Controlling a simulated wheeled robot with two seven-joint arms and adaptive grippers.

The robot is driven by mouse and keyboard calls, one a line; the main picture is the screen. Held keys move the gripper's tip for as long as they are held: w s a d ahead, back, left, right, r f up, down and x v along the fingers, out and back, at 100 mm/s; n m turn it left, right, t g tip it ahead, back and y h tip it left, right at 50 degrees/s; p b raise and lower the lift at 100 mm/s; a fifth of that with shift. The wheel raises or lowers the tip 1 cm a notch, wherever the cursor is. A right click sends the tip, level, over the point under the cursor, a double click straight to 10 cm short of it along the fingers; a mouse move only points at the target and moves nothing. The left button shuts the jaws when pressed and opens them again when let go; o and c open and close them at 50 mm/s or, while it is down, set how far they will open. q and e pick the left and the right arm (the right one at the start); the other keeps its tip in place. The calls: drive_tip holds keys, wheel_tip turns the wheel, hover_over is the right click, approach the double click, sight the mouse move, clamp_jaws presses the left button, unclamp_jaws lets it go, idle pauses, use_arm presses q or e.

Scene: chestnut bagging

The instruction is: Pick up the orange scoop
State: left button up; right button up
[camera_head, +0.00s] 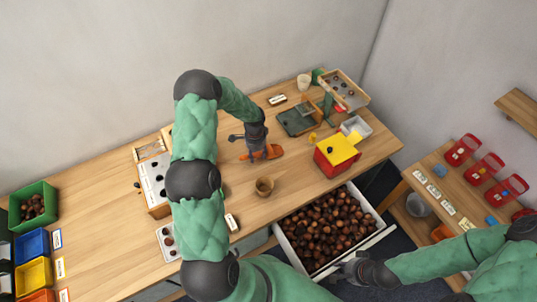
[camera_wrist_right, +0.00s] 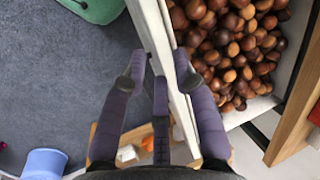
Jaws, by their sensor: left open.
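The orange scoop (camera_head: 272,152) lies on the wooden table near its middle. My left gripper (camera_head: 258,152) is right at it, pointing down, with open fingers that partly hide the scoop. I cannot tell whether they touch it. My right gripper (camera_head: 350,267) is at the front edge of the open drawer (camera_head: 375,238). In the right wrist view, the fingers of my right gripper (camera_wrist_right: 158,75) lie along both sides of the drawer's pale front panel (camera_wrist_right: 155,30). Whether they press on the panel is not clear.
Many chestnuts (camera_head: 325,225) fill the pulled-out drawer. A red and yellow box (camera_head: 337,153) is to the right. Coloured bins (camera_head: 33,243) line the left end. The table behind the scoop is fairly clear.

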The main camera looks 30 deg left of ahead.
use_arm(q)
drive_tip(key=shift+f, duration=0.7)
clamp_jaws()
drive_tip(key=shift+r, duration=0.1)
drive_tip(key=shift+r, duration=0.55)
wheel_tip(320, 180, up, 2)
drive_tip(key=shift+r+p, duration=0.25)
drive_tip(key=shift+p, duration=0.25)
drive_tip(key=s+d+r+p, duration=0.1)
drive_tip(key=s+d+r, duration=0.6)
drive_tip(key=d, duration=0.5)
wheel_tip(320, 180, up, 2)
drive_tip(key=shift+s+r+p, duration=0.15)
drive_tip(key=shift+p, duration=0.15)
